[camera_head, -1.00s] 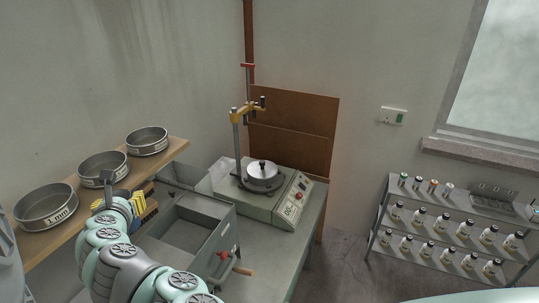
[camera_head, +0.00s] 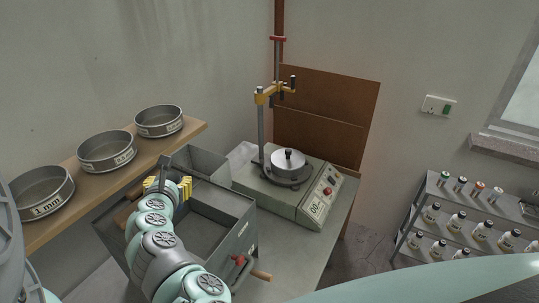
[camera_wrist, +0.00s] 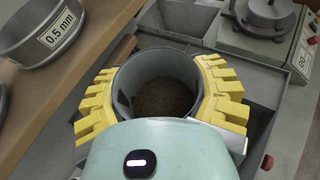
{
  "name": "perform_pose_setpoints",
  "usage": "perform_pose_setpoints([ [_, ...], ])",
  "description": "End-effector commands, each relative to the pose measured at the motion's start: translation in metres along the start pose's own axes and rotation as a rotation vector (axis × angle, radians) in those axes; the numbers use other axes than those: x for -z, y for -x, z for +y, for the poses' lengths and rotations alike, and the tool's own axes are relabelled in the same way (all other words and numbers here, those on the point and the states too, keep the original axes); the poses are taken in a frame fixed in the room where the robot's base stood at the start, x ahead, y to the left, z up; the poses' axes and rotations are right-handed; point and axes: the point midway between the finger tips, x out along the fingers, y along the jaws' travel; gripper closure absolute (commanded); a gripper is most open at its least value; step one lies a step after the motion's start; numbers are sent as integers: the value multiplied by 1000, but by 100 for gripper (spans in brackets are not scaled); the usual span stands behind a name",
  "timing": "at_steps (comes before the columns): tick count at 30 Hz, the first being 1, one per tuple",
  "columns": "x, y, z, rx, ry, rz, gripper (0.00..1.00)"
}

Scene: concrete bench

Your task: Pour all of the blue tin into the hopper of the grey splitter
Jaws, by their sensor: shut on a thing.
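My gripper (camera_wrist: 160,88) has yellow ridged fingers shut on both sides of a round tin (camera_wrist: 155,65). I look into its open mouth in the wrist view and see dark brown grains at the bottom; its outer colour is hidden by the fingers. In the head view my gripper (camera_head: 170,187) is over the left, far part of the grey splitter (camera_head: 236,238), whose open hopper lies below and to the right. The tin is mostly hidden there by my arm. The splitter has a red-and-wood handle (camera_head: 250,270) at its front.
A grey open bin (camera_head: 205,163) stands behind the splitter. A sieve shaker (camera_head: 290,190) with a lidded pan and yellow clamp stands to the right. Several sieves (camera_head: 106,150) sit on a wooden shelf at left, close to my gripper. A rack of bottles (camera_head: 470,215) is far right.

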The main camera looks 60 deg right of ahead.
Motion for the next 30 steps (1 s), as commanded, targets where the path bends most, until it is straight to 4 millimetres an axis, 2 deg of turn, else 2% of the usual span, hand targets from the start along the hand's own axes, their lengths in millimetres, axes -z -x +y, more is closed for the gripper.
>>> perform_pose_setpoints([
  [8,13,-6,-2,-29,-85,-2,87],
  [18,11,-5,2,-103,-271,-2,87],
  [30,12,-6,6,-160,-399,-2,87],
])
